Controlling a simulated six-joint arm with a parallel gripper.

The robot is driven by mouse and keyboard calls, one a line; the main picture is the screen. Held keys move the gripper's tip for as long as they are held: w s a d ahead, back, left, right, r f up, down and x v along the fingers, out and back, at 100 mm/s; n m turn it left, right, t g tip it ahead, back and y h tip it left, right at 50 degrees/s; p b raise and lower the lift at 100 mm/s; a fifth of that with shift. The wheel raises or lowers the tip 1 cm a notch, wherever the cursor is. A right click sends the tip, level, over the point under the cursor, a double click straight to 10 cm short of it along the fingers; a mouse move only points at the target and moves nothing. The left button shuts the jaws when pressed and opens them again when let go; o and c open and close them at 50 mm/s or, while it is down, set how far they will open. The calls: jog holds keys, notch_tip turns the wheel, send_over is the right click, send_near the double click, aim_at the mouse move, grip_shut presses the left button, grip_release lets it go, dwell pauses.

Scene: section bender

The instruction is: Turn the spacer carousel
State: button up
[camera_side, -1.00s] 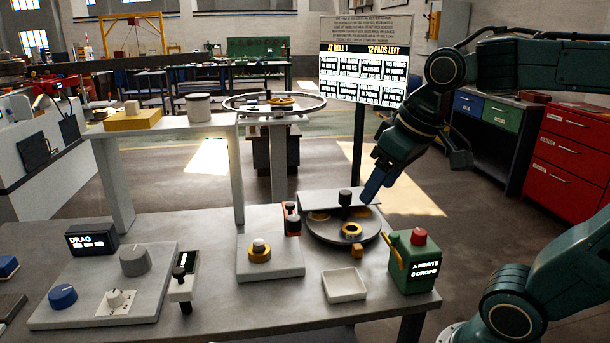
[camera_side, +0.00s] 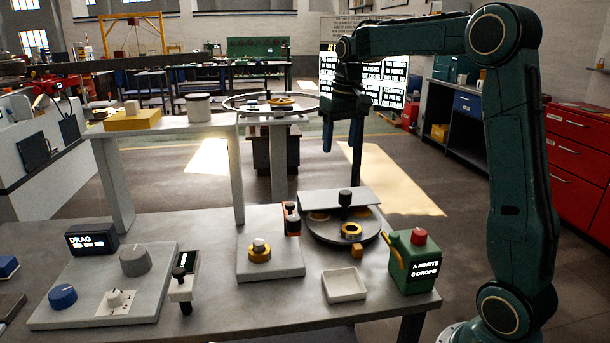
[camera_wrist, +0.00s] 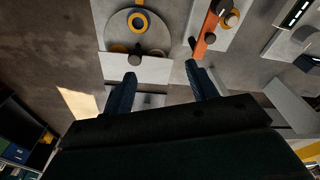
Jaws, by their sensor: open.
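The spacer carousel (camera_side: 343,234) is a dark round turntable on the bench, partly under a flat grey cover plate (camera_side: 352,196). A black knob (camera_side: 345,198) stands up at its middle, and a yellow ring (camera_side: 351,230) lies on its open front part. Another yellow ring is partly hidden by the plate. In the wrist view the carousel (camera_wrist: 155,36) shows at the top, beyond my fingers. My gripper (camera_side: 341,148) hangs pointing down, well above and behind the carousel, open and empty. Both blue fingers show spread apart in the wrist view (camera_wrist: 160,86).
A green box with a red button (camera_side: 418,237) stands right of the carousel. A white tray (camera_side: 344,285) lies in front. An orange part with black knobs (camera_side: 292,218) is on the left, near a grey block with a yellow ring (camera_side: 259,250).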

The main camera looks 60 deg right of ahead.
jog(key=m+g, duration=0.1)
jog(key=m, duration=0.1)
send_over(345, 192)
notch_tip(345, 192, down, 6)
jog(key=f, duration=0.1)
jog(key=shift+d+r+y, duration=0.1)
jog(key=shift+r+y, duration=0.1)
jog(key=shift+y, duration=0.1)
jog(key=shift+f, duration=6.85)
grip_shut()
